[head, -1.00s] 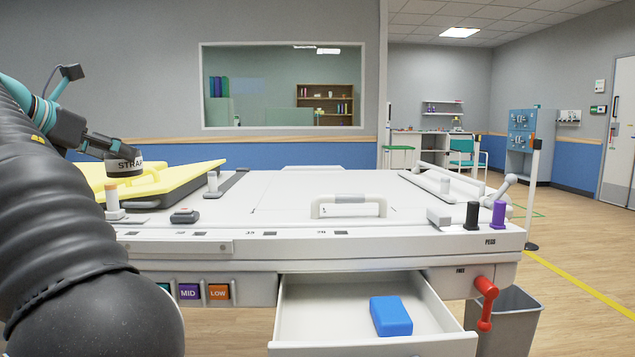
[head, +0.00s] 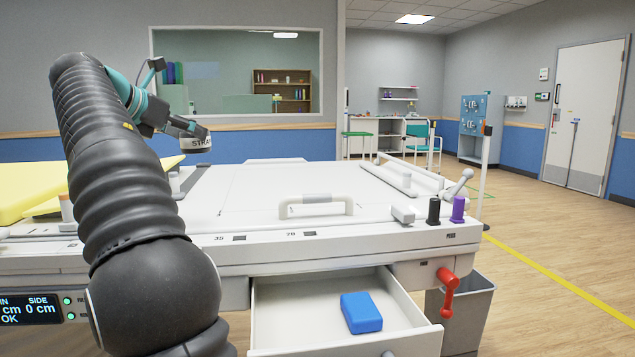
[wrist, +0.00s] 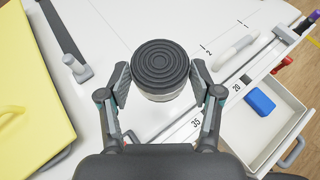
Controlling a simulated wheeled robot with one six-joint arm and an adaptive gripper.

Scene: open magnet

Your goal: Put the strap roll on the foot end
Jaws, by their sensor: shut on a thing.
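The strap roll (head: 196,145) is a short, pale cylinder marked "STRAP". In the wrist view it shows a dark, ringed round top (wrist: 160,66). My gripper (head: 194,134) is shut on its sides and holds it above the table. The white tabletop (head: 250,190) lies below and extends to the right. I cannot tell from any readable label which part is the foot end. My arm hides part of the table's left side in the head view.
A yellow pad (head: 30,185) covers the left part. A white handle (head: 315,205), a rail (head: 405,178), a black peg (head: 433,211) and a purple peg (head: 457,209) rise from the top. An open drawer (head: 290,310) holds a blue block (head: 361,312). The middle tabletop is clear.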

